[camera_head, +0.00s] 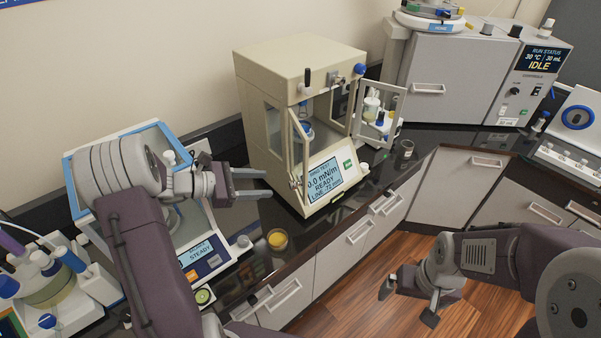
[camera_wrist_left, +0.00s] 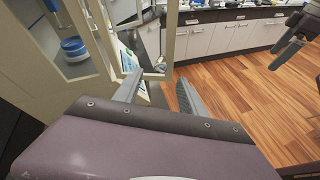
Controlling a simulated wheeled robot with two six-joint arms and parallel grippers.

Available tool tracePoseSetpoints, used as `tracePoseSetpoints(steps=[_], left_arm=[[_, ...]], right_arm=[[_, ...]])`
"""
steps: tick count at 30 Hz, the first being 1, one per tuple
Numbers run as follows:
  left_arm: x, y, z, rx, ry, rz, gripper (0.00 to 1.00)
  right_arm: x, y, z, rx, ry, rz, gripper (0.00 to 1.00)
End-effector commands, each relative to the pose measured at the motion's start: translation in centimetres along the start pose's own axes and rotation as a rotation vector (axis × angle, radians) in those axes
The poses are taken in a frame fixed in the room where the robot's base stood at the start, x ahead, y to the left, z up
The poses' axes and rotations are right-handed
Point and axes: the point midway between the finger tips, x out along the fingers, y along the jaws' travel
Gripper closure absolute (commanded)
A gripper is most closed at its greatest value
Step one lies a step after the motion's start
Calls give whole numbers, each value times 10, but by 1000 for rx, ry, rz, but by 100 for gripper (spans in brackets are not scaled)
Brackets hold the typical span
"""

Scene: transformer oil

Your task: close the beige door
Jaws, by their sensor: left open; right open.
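The beige cabinet (camera_head: 285,60) has a front with two glazed, beige-framed doors, both standing open. The right door (camera_head: 401,105) is swung out to the right. The left door (camera_head: 292,135) juts forward, seen nearly edge-on. My left gripper (camera_head: 268,183) is open and empty, just left of the cabinet's lower front; I cannot tell whether it touches. In the left wrist view, its fingers (camera_wrist_left: 160,78) are apart, with beige door framing (camera_wrist_left: 103,40) just beyond them. My right gripper (camera_head: 408,302) is open and empty, low over the floor, away from the cabinet.
A display panel (camera_head: 325,180) slopes out below the cabinet opening. A small amber dish (camera_head: 277,239) sits on the dark counter in front. A blue-framed instrument (camera_head: 205,250) stands behind my left arm. A grey instrument (camera_head: 455,75) is at right. The wooden floor (camera_head: 345,285) is clear.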

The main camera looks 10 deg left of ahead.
Motion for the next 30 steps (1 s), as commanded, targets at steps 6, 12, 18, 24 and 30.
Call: tracePoseSetpoints(steps=[6, 12, 18, 24, 30], left_arm=[[21, -2, 2, 2, 0, -9, 52], [63, -2, 2, 1, 1, -9, 52], [89, -2, 0, 4, 2, -6, 52], [93, -3, -1, 5, 2, -5, 52], [93, -2, -1, 5, 2, -5, 82]], right_arm=[[-8, 0, 0, 0, -1, 0, 0], [-24, 0, -2, 0, 0, 0, 0], [-32, -1, -3, 0, 0, 0, 0], [-31, -1, -3, 0, 0, 0, 0], [-31, -1, -3, 0, 0, 0, 0]])
